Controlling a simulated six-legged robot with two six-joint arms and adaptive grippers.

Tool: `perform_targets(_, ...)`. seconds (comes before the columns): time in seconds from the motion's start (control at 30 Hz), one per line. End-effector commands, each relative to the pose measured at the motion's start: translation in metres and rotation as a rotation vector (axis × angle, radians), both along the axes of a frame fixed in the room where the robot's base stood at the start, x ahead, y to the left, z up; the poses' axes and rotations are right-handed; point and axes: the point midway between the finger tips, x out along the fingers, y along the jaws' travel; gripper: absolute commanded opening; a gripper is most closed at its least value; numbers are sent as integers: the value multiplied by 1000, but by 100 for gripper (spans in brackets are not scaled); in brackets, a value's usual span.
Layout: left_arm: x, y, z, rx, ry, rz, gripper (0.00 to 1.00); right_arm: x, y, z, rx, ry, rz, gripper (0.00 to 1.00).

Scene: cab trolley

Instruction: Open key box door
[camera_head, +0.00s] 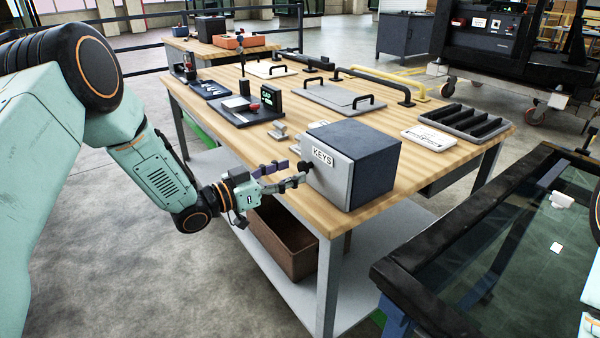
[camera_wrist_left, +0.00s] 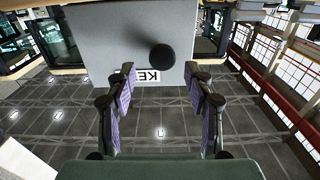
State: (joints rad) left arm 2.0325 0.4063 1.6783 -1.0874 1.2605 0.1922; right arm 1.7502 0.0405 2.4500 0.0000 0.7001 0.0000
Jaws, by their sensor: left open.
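The key box (camera_head: 365,160) is a dark blue-grey box on the near right part of the wooden workbench. Its light grey door (camera_head: 330,183) faces left, carries a KEYS label (camera_head: 322,158) and looks shut. A round black knob (camera_head: 305,166) sticks out of the door. My left gripper (camera_head: 291,174) is open and empty, pointing at the door just in front of the knob. In the left wrist view the knob (camera_wrist_left: 162,57) lies beyond the fingertips (camera_wrist_left: 160,73), in line with the gap between them. Whether a finger touches it, I cannot tell. My right gripper is not in view.
A brown bin (camera_head: 283,240) sits on the shelf below. A dark-framed glass panel (camera_head: 510,250) stands at right.

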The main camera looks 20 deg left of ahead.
Motion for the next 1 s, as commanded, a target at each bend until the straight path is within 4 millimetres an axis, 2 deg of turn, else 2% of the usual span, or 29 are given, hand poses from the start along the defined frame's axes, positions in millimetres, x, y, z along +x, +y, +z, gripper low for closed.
perform_targets(0.23, 23, -19, -1, 1, 1, -1, 53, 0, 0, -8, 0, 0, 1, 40)
perform_targets(0.6, 28, -24, -1, -2, 3, -2, 53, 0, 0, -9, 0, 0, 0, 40)
perform_targets(1.0, 28, -24, -1, -1, 2, -2, 19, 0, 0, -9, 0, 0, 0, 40)
